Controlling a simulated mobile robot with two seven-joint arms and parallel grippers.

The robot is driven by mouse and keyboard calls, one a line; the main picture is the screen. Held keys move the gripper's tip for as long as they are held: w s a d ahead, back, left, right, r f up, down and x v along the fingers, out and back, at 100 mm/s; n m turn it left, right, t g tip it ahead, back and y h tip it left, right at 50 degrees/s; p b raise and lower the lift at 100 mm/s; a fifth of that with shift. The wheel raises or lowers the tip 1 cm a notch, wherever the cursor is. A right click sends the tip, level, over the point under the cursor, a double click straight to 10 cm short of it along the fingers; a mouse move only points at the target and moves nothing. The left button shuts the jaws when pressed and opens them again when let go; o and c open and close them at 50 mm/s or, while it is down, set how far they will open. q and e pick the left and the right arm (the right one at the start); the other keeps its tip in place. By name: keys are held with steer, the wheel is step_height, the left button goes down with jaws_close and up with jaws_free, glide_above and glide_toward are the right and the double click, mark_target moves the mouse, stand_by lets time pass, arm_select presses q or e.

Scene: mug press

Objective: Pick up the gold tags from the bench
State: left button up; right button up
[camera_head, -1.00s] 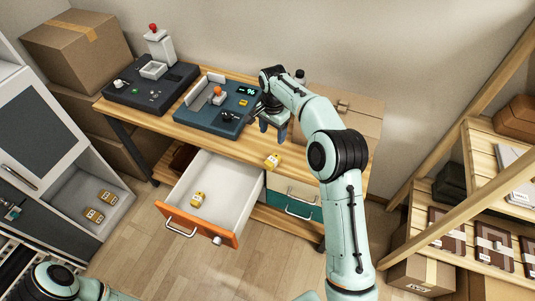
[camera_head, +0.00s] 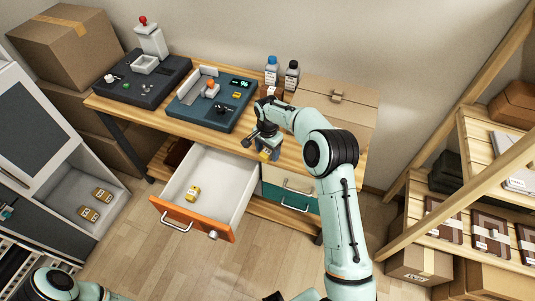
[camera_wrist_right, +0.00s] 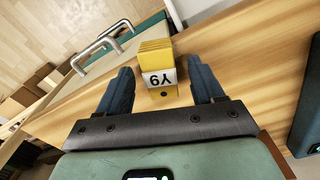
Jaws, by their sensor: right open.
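The gold tags (camera_head: 265,155) are a small yellow block-like stack at the bench's front edge, partly hidden by my right gripper in the head view. In the right wrist view, the gold tags (camera_wrist_right: 156,58) show a white label and lie between the two dark fingers. My right gripper (camera_wrist_right: 162,84) is open around them, with a gap visible on each side. In the head view, my right gripper (camera_head: 265,150) points down at the front edge of the wooden bench (camera_head: 292,159). Part of my left arm shows at the lower left, but its gripper does not show.
An open white drawer (camera_head: 228,177) with an orange front holds another yellow item (camera_head: 192,193). A blue device (camera_head: 205,115), two bottles (camera_head: 271,70) and a cardboard box (camera_head: 350,112) stand on the bench. Drawer handles (camera_wrist_right: 100,45) show near the tags in the wrist view.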

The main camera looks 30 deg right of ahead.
steer(key=c, duration=1.2)
steer(key=shift+o, duration=0.2)
steer(key=shift+r, duration=0.1)
